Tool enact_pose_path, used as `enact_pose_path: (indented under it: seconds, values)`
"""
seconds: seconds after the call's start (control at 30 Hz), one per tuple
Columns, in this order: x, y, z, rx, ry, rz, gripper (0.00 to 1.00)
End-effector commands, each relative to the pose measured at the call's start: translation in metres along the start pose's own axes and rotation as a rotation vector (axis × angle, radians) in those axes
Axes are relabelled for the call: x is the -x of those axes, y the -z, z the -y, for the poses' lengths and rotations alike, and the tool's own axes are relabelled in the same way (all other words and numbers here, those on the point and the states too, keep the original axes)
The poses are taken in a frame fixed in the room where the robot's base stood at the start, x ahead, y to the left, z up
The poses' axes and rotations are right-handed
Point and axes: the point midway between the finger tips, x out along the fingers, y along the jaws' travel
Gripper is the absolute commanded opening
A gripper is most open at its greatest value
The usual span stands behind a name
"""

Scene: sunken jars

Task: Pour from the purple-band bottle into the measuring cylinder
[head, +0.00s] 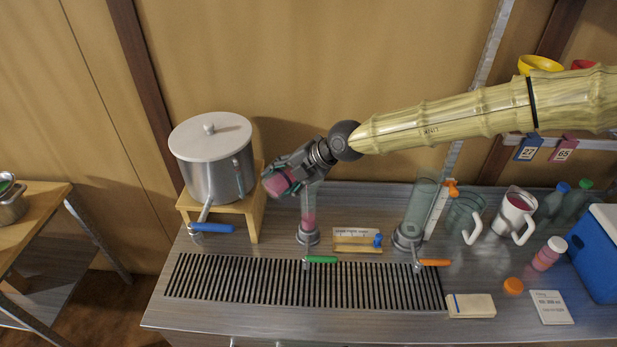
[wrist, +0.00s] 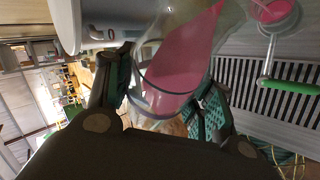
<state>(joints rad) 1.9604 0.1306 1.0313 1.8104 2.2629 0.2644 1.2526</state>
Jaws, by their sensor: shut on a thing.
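My gripper (head: 283,182) is shut on a clear bottle (wrist: 175,75) holding pink liquid. The bottle is tipped over, and in the wrist view the liquid reaches up toward its neck at the top edge. A dark ring shows round the bottle; I cannot make out a purple band. The narrow clear measuring cylinder (head: 308,212) stands upright just right of and below my gripper in the head view, with pink liquid in its lower part. It also shows in the wrist view (wrist: 277,14), cut by the top edge. I cannot make out a falling stream.
A lidded pot (head: 215,165) on a wooden stand is close at left. An orange cap (head: 513,286) lies in front. The slotted drain (head: 300,283) is clear.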

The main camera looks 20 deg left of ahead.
Motion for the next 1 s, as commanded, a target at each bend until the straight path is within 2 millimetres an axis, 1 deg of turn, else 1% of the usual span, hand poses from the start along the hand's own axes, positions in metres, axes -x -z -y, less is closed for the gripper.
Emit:
enact_pose_path:
  seconds: [1.0]
  values:
    - [0.0061,-0.0001,-0.0061,-0.055,-0.023,-0.057,0.18]
